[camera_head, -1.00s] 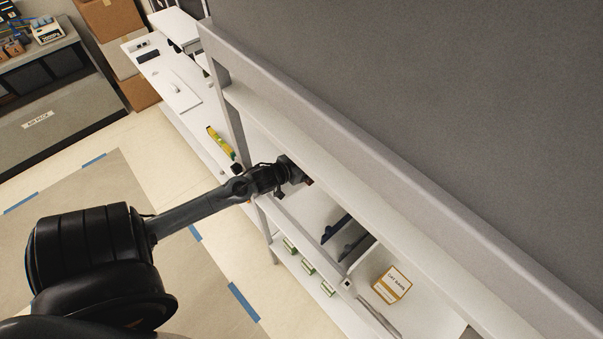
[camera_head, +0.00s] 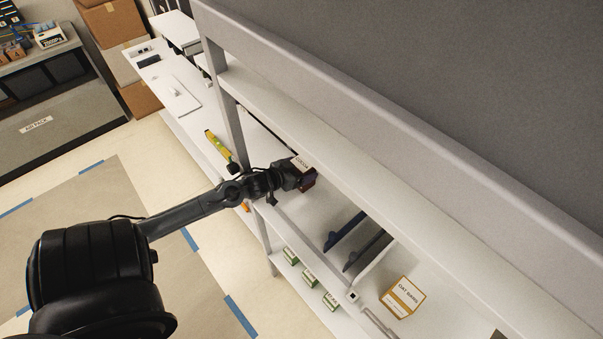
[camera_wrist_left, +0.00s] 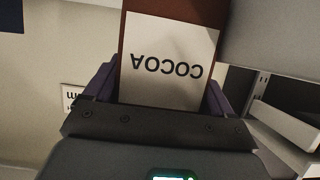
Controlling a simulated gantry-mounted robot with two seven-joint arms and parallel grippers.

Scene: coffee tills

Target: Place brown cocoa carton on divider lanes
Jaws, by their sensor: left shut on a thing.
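My left gripper (camera_head: 303,177) reaches in between the shelf boards of the white rack. It is shut on the brown cocoa carton (camera_head: 309,184), whose white label shows at its top. In the left wrist view, the carton (camera_wrist_left: 127,40) stands between the two purple fingers (camera_wrist_left: 160,92), with its COCOA label upside down. The divider lanes, with a blue divider (camera_head: 345,231) and a dark grey one (camera_head: 368,250), lie on the shelf to the lower right of the carton, apart from it. The carton's underside is hidden. My right gripper is not in view.
An oat bars carton (camera_head: 403,297) stands on the same shelf past the dividers. Several green-and-white boxes (camera_head: 309,277) sit lower, near the front. An upper board (camera_head: 330,160) runs close above the gripper. A rack post (camera_head: 226,110) stands to the left.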

